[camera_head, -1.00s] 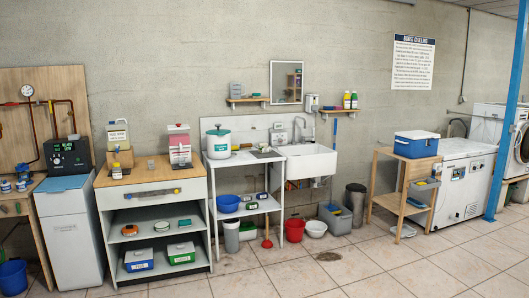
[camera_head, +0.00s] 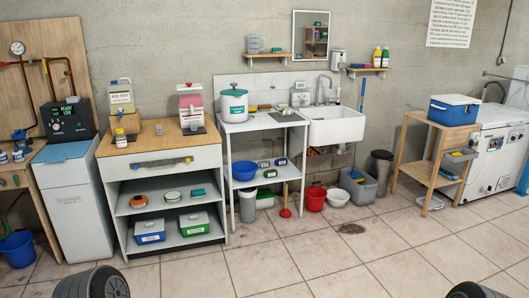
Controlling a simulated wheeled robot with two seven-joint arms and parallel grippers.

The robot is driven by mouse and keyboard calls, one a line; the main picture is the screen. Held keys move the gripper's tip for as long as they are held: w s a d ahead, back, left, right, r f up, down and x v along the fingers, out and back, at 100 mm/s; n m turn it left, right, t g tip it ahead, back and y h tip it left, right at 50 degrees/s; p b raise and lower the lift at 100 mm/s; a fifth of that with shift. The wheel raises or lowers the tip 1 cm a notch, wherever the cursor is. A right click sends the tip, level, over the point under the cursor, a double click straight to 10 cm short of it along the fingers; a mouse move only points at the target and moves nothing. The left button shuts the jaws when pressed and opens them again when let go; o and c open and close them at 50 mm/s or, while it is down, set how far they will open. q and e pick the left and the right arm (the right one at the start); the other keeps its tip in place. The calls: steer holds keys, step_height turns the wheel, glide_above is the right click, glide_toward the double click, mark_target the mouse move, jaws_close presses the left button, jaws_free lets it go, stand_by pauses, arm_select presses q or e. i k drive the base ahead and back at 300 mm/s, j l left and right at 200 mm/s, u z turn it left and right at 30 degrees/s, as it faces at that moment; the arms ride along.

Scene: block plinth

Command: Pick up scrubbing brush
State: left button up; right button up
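I cannot make out a scrubbing brush for certain. A small orange and dark object (camera_head: 139,201) lies on the middle shelf of the wooden-topped cabinet, left of a round white item (camera_head: 173,195) and a teal block (camera_head: 198,193). Small brownish items (camera_head: 264,107) lie on the white table's top, right of the white pot; they are too small to identify. Neither gripper is in view. Only dark rounded parts, probably of my arms, show at the bottom edge, left and right.
The cabinet (camera_head: 160,148) stands beside the white table (camera_head: 262,123) and the sink (camera_head: 338,125). A plunger (camera_head: 285,211), red bucket (camera_head: 314,198) and white bowl (camera_head: 338,197) stand on the floor. A wooden rack (camera_head: 442,130) holds a blue cooler (camera_head: 454,109). The tiled floor in front is clear.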

mark_target(267, 107)
steer(key=i+j+u, duration=0.3)
steer(key=i, duration=0.7)
steer(key=i+u, duration=0.3)
steer(key=i, duration=0.75)
steer(key=i+j+z, duration=0.1)
steer(key=i+z, duration=0.2)
steer(key=i, duration=0.25)
steer(key=i+j+z, duration=0.25)
steer(key=i, duration=0.3)
steer(key=i+j+z, duration=0.3)
steer(key=i, duration=0.2)
